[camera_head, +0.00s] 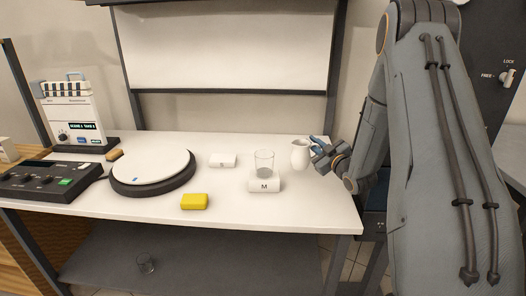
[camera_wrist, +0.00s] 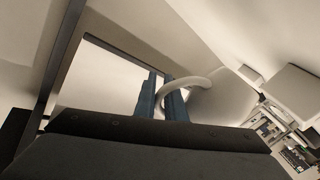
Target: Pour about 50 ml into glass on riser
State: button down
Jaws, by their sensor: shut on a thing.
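A white jug (camera_head: 300,156) is upright at the right end of the table, just right of the glass and apart from it. My gripper (camera_head: 317,143) is shut on the jug's handle from the right. In the wrist view, the blue fingers (camera_wrist: 163,98) close on the looped handle, and the jug's body (camera_wrist: 226,100) is beside them. A clear glass (camera_head: 264,162) stands upright on a white riser (camera_head: 264,187) marked "M". I cannot tell the liquid level in the jug or glass, nor whether the jug touches the table.
A yellow block (camera_head: 194,202) and a small white block (camera_head: 223,160) lie left of the riser. A round turntable (camera_head: 150,172) and a dark control panel (camera_head: 48,181) are farther left.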

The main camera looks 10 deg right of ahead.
jog(key=shift+a+r, duration=0.1)
jog(key=shift+r, duration=0.05)
jog(key=a+r+n+g+h+p, duration=0.1)
jog(key=a+r+n+p, duration=0.5)
jog(key=a+r+n, duration=0.2)
jog(key=shift+w+a+n, duration=0.15)
jog(key=shift+n, duration=0.35)
dwell(0.5)
jog(key=shift+a+r+n+g+h+p, duration=0.35)
jog(key=shift+a+r+n+p, duration=0.4)
jog(key=shift+n, duration=0.25)
jog(key=shift+a+r+n+h+p, duration=0.35)
jog(key=shift+a+n+p, duration=0.2)
jog(key=shift+n, duration=0.15)
dwell(1.9)
